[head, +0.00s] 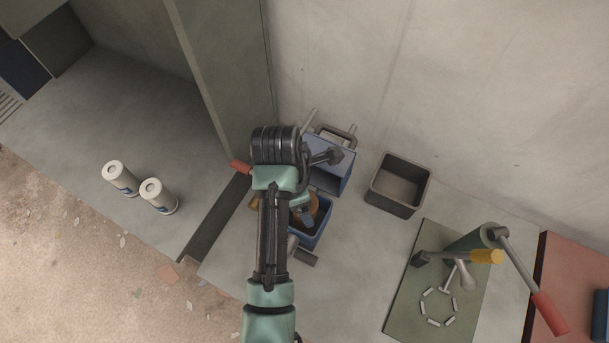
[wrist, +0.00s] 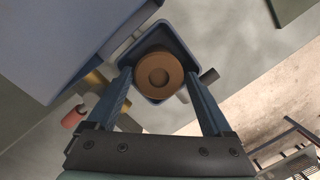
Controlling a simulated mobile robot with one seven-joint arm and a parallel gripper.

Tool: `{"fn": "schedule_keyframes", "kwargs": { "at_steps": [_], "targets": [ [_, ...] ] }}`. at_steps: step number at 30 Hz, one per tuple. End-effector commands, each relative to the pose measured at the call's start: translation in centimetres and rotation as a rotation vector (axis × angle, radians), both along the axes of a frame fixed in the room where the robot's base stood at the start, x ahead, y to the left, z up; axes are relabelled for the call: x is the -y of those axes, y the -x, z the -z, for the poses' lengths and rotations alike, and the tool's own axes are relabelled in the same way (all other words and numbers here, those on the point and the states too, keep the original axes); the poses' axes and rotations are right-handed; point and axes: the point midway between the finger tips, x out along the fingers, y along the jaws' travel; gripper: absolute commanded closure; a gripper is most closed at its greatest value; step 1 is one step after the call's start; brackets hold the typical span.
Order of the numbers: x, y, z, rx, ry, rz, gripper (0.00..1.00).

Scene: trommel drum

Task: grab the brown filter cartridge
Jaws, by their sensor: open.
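The brown filter cartridge (wrist: 159,76) shows in the wrist view as a round brown end with a dark centre hole. It stands in a small blue bin (wrist: 178,38). My gripper (wrist: 160,80) is open, with its two blue fingers on the left and right of the cartridge in the picture; I cannot tell whether they touch it or how deep they reach. In the head view, part of the cartridge (head: 322,207) shows in the blue bin (head: 321,235), and my arm hides the rest and most of the gripper.
A larger blue box (head: 333,165) with a handle stands close behind the bin. A dark open bin (head: 399,186) is to its right. A green mat (head: 405,305) holds tools at the right. Two white cartridges (head: 119,178) stand at the left.

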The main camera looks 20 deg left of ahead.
Motion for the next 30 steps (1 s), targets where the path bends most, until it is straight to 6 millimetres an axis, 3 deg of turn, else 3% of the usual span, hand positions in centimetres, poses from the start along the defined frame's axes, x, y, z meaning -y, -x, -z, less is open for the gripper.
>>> {"fn": "schedule_keyframes", "kwargs": {
  "at_steps": [9, 17, 30],
  "targets": [
    [0.7, -0.7, 3.7, -0.002, 0.0, -0.001, 0.15],
    [0.7, -0.7, 4.0, 0.0, 0.0, 0.0, 0.15],
    [0.7, -0.7, 4.0, 0.0, 0.0, 0.0, 0.92]
  ]
}}
